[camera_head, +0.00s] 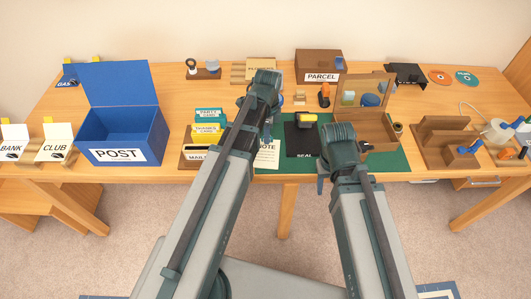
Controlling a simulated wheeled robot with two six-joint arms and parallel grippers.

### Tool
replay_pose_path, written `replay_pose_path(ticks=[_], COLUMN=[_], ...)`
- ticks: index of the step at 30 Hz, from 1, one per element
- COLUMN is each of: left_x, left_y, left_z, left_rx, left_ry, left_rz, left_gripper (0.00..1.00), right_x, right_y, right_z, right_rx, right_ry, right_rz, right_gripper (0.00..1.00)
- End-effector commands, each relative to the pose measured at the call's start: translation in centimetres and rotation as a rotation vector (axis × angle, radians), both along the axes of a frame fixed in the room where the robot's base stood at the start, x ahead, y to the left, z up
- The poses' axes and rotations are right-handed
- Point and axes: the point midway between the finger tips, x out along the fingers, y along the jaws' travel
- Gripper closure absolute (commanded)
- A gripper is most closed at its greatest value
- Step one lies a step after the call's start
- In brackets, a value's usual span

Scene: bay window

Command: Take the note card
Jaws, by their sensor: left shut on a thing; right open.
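The note card (267,156), cream with "NOTE" printed on it, shows at the left end of the green mat (390,160), partly hidden by my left arm. My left gripper (267,136) points down at the card's top edge and is shut on it. I cannot tell whether the card is clear of the table. My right gripper (321,184) is open and empty at the table's front edge, right of the card, with its fingers mostly hidden by its own arm.
A card holder (195,154) marked "MAIL" stands just left of the note card. The blue POST box (115,151) is further left. A black SEAL pad (302,143) and an open wooden box (375,133) lie to the right. A PARCEL box (319,65) stands behind.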

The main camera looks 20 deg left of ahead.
Motion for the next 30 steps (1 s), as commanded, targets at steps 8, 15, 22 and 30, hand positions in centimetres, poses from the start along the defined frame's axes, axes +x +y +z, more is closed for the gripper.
replay_pose_path(ticks=[8, 15, 22, 30], left_x=[0.0, 0.0, 0.0, 0.0], left_y=[0.0, 0.0, 0.0, 0.0], left_z=[0.5, 1.0, 1.4, 1.5], left_rx=[0.000, 0.000, 0.000, 0.000], left_ry=[0.000, 0.000, 0.000, 0.000], left_rz=[0.000, 0.000, 0.000, 0.000], left_gripper=[1.00, 1.00, 1.00, 1.00], right_x=[0.0, 0.0, 0.0, 0.0], right_y=[0.0, 0.0, 0.0, 0.0], right_z=[0.5, 1.0, 1.4, 1.5], right_rx=[0.000, 0.000, 0.000, 0.000], right_ry=[0.000, 0.000, 0.000, 0.000], right_rz=[0.000, 0.000, 0.000, 0.000], right_gripper=[0.50, 0.50, 0.50, 0.50])
